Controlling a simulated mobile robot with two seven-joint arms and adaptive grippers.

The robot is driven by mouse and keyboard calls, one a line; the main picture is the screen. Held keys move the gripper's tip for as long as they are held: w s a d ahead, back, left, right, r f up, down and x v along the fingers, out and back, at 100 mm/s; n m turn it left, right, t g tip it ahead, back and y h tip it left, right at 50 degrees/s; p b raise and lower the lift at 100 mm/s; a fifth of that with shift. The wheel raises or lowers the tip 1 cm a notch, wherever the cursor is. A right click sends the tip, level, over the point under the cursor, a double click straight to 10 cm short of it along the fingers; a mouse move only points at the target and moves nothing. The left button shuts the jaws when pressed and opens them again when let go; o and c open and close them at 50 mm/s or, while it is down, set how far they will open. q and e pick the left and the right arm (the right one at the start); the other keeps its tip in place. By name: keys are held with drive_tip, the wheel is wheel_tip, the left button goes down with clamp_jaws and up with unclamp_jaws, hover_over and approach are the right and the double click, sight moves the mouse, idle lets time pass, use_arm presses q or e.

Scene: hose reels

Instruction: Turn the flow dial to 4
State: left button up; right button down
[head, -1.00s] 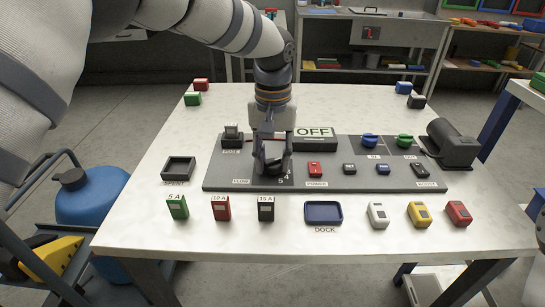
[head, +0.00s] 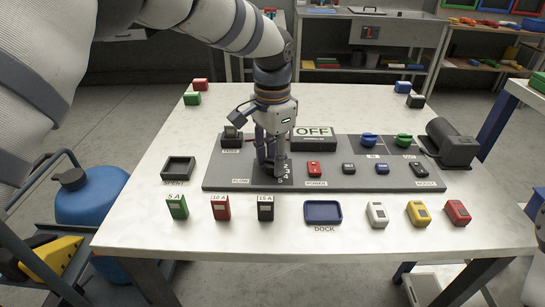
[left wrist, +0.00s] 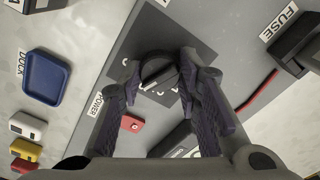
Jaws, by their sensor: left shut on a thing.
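The black flow dial (left wrist: 158,72) sits on the dark grey panel (head: 218,178) by the FLOW label (head: 240,181). My left gripper (head: 272,168) points down over it, and in the left wrist view its two fingers (left wrist: 160,68) are shut on the dial from both sides. In the head view the gripper hides most of the dial. White scale numbers (head: 286,172) show just right of the fingers. I cannot tell which number the dial points to. The display (head: 315,133) behind reads OFF. My right gripper is in neither view.
On the panel are a fuse holder (head: 232,138), a red power switch (head: 314,168), a blue knob (head: 369,140) and a green knob (head: 403,141). In front stand coloured fuses (head: 221,208) and a blue dock tray (head: 323,212). A dark motor (head: 452,143) is at right.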

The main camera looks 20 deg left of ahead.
sight(272, 160)
use_arm(q)
drive_tip(key=shift+m, duration=0.6)
drive_tip(key=shift+f, duration=0.1)
drive_tip(key=o, duration=1.1)
drive_tip(key=shift+o, duration=0.2)
wheel_tip(272, 160, up, 12)
